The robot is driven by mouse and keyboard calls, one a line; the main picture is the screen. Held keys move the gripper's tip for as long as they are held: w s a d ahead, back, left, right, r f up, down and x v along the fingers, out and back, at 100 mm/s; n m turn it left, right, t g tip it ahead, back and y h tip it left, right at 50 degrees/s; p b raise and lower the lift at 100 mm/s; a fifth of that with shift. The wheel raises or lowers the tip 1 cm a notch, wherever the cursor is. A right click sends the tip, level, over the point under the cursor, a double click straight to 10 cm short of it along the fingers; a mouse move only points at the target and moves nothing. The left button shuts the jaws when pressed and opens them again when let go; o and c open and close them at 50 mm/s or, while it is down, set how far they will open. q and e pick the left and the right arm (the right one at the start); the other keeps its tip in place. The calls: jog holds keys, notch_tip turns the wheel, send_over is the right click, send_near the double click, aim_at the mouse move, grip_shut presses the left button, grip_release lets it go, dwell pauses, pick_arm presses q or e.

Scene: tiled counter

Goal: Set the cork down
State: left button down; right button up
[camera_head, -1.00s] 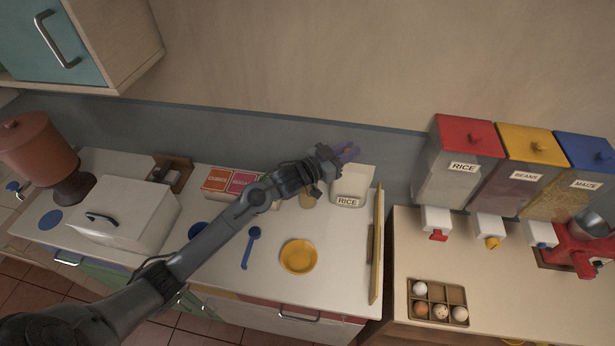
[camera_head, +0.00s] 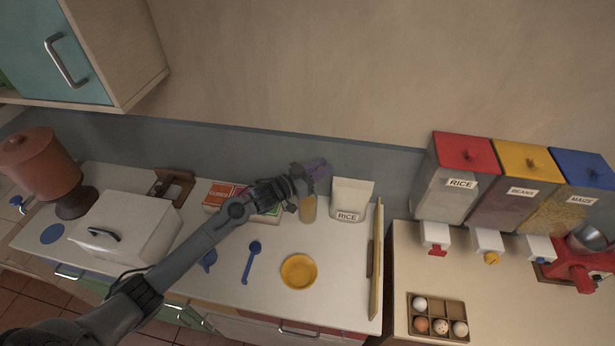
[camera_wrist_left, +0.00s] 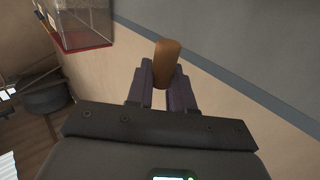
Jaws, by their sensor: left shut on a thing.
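The cork (camera_wrist_left: 166,60) is a brown, rounded cylinder, held between the purple fingers of my left gripper (camera_wrist_left: 164,84) in the left wrist view. In the head view my left gripper (camera_head: 318,168) is shut above the back of the counter, over the area of a tan jar (camera_head: 308,209). I cannot make out the cork in the head view. My right gripper is not in view.
A white rice bag (camera_head: 350,200) stands just right of the jar. A yellow bowl (camera_head: 298,271) and a blue spoon (camera_head: 252,262) lie toward the front, with bare counter (camera_head: 340,260) around them. An upright board (camera_head: 376,260) edges the counter's right side.

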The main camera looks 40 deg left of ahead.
pick_arm(q)
jog(key=a, duration=0.1)
jog(key=s+a+f, duration=0.1)
jog(key=a+f, duration=0.1)
jog(key=shift+s+a+f+p, duration=0.15)
jog(key=shift+a+f+p, duration=0.1)
jog(key=shift+a+p, duration=0.15)
jog(key=shift+f, duration=0.85)
jog(key=shift+f+p, duration=0.6)
jog(key=shift+f, duration=0.3)
jog(key=shift+f, duration=0.15)
jog(key=c, duration=1)
grip_release()
jog(key=shift+f, duration=0.1)
jog(key=shift+s+b, duration=0.1)
jog(key=shift+b, duration=0.25)
